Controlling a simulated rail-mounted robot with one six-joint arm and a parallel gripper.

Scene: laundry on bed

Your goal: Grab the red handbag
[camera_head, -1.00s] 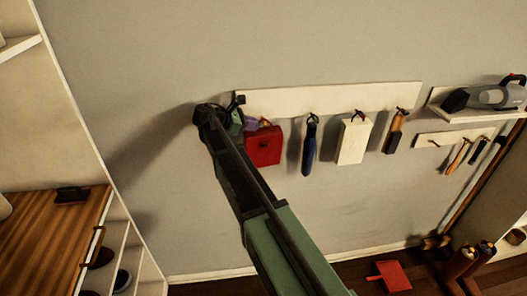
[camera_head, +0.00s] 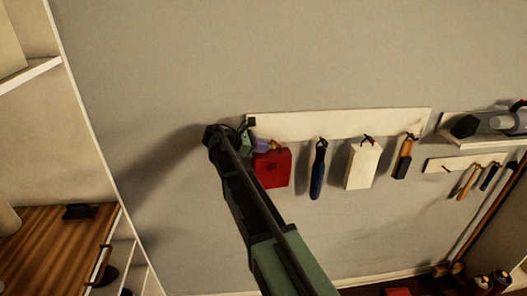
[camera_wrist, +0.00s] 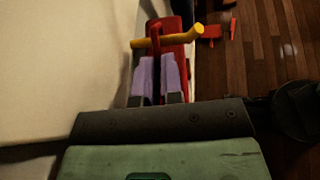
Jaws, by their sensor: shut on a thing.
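The red handbag (camera_head: 272,170) hangs upright at the left end of the white wall rack. In the wrist view, the red handbag (camera_wrist: 176,25) shows with its red handle near a yellow peg (camera_wrist: 170,40). My gripper (camera_head: 264,147) reaches it from the left, at the top of the bag. Its purple fingers (camera_wrist: 159,75) are closed on the red handle, just beside the peg. The handle appears to be still around the peg.
On the white rack (camera_head: 340,121), a blue item (camera_head: 318,170), a white bag (camera_head: 362,165) and a brown-black item (camera_head: 404,156) hang to the right. A shelf with a wooden top (camera_head: 50,240) stands left. A red thing (camera_wrist: 209,33) lies on the wooden floor.

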